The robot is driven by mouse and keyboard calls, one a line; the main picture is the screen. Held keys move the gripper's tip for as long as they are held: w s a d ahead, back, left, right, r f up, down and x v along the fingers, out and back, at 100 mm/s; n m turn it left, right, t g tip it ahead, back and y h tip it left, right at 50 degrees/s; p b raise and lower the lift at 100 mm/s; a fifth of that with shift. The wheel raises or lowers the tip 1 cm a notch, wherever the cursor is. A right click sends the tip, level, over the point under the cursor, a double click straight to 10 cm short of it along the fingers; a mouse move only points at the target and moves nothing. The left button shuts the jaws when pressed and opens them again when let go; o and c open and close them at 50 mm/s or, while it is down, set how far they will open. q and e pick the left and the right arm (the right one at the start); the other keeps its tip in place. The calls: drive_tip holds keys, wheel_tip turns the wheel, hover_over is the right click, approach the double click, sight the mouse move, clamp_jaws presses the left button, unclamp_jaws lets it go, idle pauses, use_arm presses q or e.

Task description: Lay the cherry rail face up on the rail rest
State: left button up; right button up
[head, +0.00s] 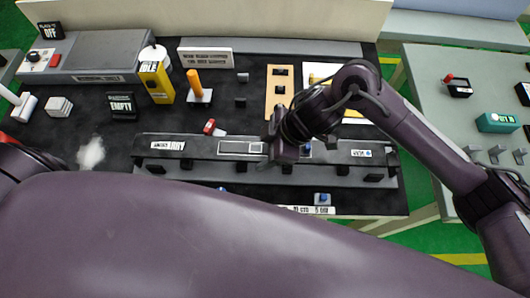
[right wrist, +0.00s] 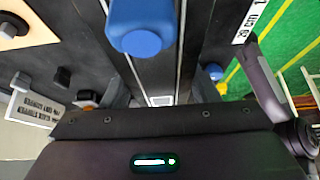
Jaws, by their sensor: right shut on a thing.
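A long dark rail-like bar (head: 210,147) lies across the front of the bench, with white labels and outlines on its top face. No cherry colour shows on it, so I cannot tell whether it is the cherry rail or the rest. My right gripper (head: 282,153) is down over its middle, shut. In the right wrist view my jaws (right wrist: 160,92) stand either side of a dark strip with white edge lines. What they grip is mostly hidden. A rounded blue thing (right wrist: 140,30) stands close to the wrist camera. My left gripper is out of the head view.
A yellow box (head: 155,84), an orange post (head: 194,83), a tan board (head: 279,92) and a small red piece (head: 209,126) stand behind the bar. A lower ledge (head: 235,181) with black blocks runs in front. A grey side table (head: 440,90) is at right.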

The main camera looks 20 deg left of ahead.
sight(265, 157)
drive_tip(key=shift+f, duration=1.5)
drive_tip(key=o, duration=1.2)
drive_tip(key=shift+f, duration=0.1)
drive_tip(key=shift+w+d+r, duration=0.1)
drive_tip(key=shift+d+r, duration=0.1)
drive_tip(key=shift+r, duration=0.3)
drive_tip(key=v, duration=1.1)
